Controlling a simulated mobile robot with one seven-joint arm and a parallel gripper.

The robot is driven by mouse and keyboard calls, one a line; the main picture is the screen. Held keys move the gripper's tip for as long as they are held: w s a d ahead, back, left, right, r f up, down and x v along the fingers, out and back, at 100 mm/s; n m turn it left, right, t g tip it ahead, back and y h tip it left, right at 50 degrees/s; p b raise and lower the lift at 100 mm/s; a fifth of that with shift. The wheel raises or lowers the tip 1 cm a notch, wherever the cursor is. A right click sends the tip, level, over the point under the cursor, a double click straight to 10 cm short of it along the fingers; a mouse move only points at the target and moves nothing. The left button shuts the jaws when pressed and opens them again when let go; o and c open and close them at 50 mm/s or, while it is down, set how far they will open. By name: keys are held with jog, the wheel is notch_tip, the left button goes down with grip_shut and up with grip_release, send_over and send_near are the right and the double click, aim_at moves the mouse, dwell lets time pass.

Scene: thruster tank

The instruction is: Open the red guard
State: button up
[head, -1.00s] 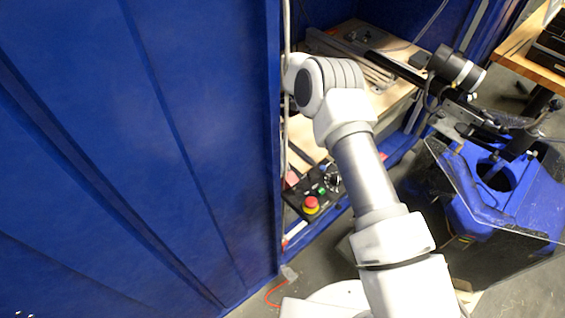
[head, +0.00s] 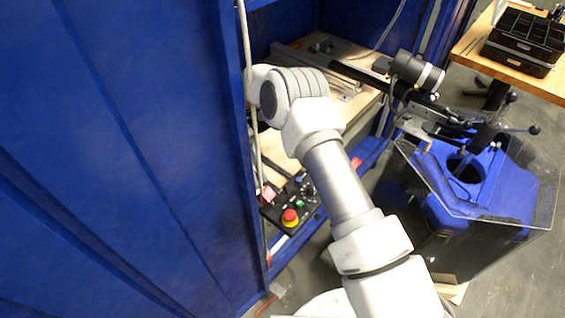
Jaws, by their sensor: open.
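A black control box (head: 279,226) sits at the front edge of the wooden bench, with a red mushroom button on a yellow base (head: 290,217), a green button (head: 299,203) and small dark knobs. A small reddish-pink piece (head: 268,193) shows at the left side of the box. It may be the red guard, but it is too small to tell whether it is shut or raised. My arm reaches up over the box's right side and bends at the blue panel's edge. My gripper is out of sight, so its distance from the guard cannot be seen.
A tall blue panel (head: 120,160) fills the left. The wooden bench (head: 362,105) holds metal bars. At right stand a blue machine with clear sheets (head: 485,195) and a black-and-silver motor (head: 416,70). A black tray (head: 525,35) is on a table at top right.

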jog(key=d+r, duration=0.9)
jog(key=d, duration=0.2)
jog(key=shift+s+d+r+p, duration=0.2)
jog(key=shift+s+d+p, duration=0.1)
jog(key=shift+d, duration=0.05)
jog(key=shift+c, duration=0.3)
